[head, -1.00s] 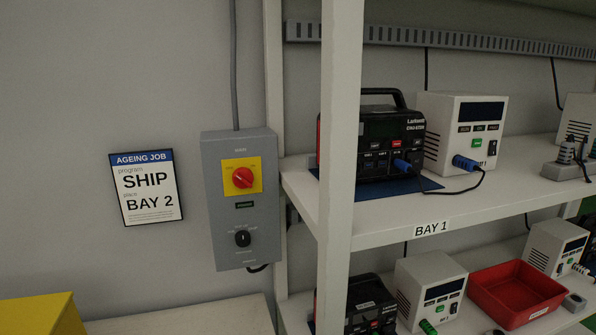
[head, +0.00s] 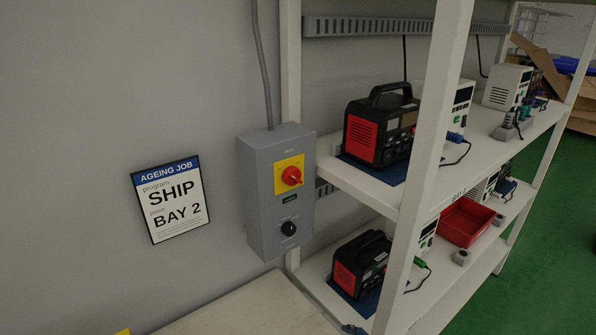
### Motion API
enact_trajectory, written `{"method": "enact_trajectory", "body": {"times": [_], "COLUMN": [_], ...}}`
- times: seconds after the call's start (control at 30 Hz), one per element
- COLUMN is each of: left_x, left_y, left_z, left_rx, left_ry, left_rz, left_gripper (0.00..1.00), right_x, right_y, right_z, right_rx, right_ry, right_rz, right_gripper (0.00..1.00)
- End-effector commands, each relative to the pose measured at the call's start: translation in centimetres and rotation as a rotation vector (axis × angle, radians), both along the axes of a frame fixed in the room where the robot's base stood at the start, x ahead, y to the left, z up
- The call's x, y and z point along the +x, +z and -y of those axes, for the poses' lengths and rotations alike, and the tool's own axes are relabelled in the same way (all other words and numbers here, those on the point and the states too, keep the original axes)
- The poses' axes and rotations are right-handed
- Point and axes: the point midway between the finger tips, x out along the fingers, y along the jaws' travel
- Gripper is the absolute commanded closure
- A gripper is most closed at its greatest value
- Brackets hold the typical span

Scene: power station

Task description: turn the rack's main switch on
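The rack's main switch is a red rotary knob (head: 292,176) on a yellow plate (head: 280,182). It sits on the front of a grey switch box (head: 262,220) on the wall, left of the rack. A black knob (head: 288,229) is lower on the same box. A small dark label lies between the two knobs. The red knob's exact setting is too small to read. Neither of my grippers shows in the head view.
The white rack (head: 430,150) stands right of the box, its front post nearest me. Black-and-red power units (head: 363,139) sit on its shelves, with a red tray (head: 466,222) on the lower one. A framed sign (head: 170,200) reads SHIP, BAY 2. A pale bench top (head: 245,305) lies below.

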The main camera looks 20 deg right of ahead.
Motion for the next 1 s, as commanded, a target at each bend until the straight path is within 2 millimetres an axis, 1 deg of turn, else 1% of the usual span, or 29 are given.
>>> {"method": "enact_trajectory", "body": {"times": [0.03,0.07,0.1,0.17,0.2,0.3,0.4,0.5,0.6,0.77,1.0], "left_x": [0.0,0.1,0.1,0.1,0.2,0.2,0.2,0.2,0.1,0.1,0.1], "left_y": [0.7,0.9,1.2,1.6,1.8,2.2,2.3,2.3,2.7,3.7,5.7], "left_z": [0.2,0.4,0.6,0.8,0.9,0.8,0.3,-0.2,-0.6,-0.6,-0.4], "left_rx": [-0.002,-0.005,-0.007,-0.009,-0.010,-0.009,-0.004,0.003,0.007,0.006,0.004], "left_ry": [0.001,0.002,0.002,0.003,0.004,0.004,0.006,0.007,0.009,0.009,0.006], "left_rz": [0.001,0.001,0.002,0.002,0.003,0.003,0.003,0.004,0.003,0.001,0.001], "left_gripper": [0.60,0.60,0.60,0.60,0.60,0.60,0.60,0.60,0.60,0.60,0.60], "right_x": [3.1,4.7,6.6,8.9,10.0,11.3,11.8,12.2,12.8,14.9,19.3], "right_y": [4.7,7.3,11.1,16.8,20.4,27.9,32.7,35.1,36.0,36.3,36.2], "right_z": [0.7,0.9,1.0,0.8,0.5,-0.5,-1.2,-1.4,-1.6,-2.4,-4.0], "right_rx": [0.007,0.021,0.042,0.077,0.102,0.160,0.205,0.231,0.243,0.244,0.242], "right_ry": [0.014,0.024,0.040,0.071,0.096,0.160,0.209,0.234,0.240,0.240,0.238], "right_rz": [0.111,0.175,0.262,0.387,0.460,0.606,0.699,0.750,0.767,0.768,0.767], "right_gripper": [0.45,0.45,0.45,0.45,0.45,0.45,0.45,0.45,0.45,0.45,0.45]}}
